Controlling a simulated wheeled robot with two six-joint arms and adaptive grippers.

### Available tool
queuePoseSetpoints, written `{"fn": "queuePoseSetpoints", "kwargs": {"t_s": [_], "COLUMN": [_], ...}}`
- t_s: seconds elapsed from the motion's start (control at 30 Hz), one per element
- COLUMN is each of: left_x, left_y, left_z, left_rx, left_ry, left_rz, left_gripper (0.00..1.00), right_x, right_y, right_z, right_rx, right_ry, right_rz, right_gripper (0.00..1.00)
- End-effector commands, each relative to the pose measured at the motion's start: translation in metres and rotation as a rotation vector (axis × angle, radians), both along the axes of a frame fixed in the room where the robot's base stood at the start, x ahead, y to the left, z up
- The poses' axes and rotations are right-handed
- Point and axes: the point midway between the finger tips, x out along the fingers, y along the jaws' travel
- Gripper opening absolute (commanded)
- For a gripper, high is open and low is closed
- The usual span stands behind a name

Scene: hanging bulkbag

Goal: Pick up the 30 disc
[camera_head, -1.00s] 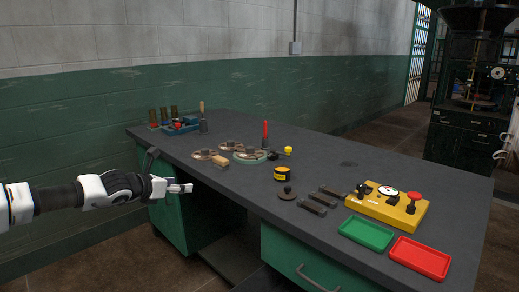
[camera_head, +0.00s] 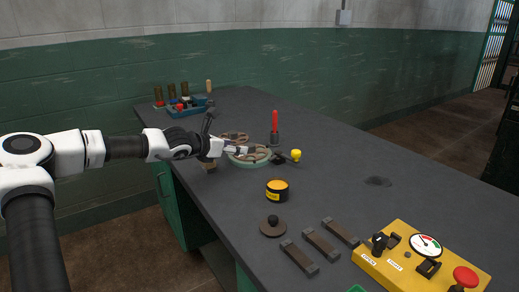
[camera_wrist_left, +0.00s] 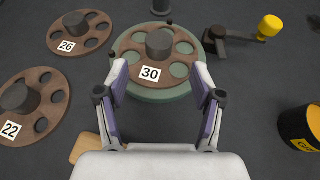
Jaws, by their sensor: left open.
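The 30 disc (camera_wrist_left: 182,48) is a brown round plate with holes, a grey centre knob and a white "30" label. It lies on a round green base (camera_wrist_left: 160,97) on the table. In the head view the disc (camera_head: 250,154) is partly hidden by my left gripper (camera_head: 240,151). In the left wrist view my left gripper (camera_wrist_left: 160,85) is open and empty, its two fingers spread at the near edge of the disc, on either side of the label. My right gripper is not in view.
The 26 disc (camera_wrist_left: 88,38) and 22 disc (camera_wrist_left: 42,92) lie to the left in the wrist view. A yellow-knobbed lever (camera_wrist_left: 240,34) and a yellow-black tape can (camera_head: 277,190) are close by. A red-handled tool (camera_head: 275,128) stands behind.

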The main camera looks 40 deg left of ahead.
Motion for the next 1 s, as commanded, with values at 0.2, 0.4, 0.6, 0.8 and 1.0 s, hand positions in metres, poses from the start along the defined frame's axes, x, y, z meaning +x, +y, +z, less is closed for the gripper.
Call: {"fn": "queuePoseSetpoints", "kwargs": {"t_s": [0.2,0.4,0.6,0.8,1.0], "left_x": [0.017,0.028,0.053,0.070,0.070], "left_y": [0.000,0.000,0.000,0.000,0.000], "left_z": [-0.013,-0.006,-0.010,-0.022,-0.024], "left_rx": [0.005,0.006,0.007,0.004,0.002], "left_ry": [0.000,-0.001,0.001,-0.005,-0.006], "left_rz": [0.001,0.004,0.002,0.003,0.003], "left_gripper": [0.68,0.68,0.68,0.68,0.68], "right_x": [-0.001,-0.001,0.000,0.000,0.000], "right_y": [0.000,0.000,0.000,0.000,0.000], "right_z": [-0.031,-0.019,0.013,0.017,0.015], "right_rx": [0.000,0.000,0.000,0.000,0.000], "right_ry": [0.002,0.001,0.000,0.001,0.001], "right_rz": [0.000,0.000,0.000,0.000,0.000], "right_gripper": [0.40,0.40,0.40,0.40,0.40]}}
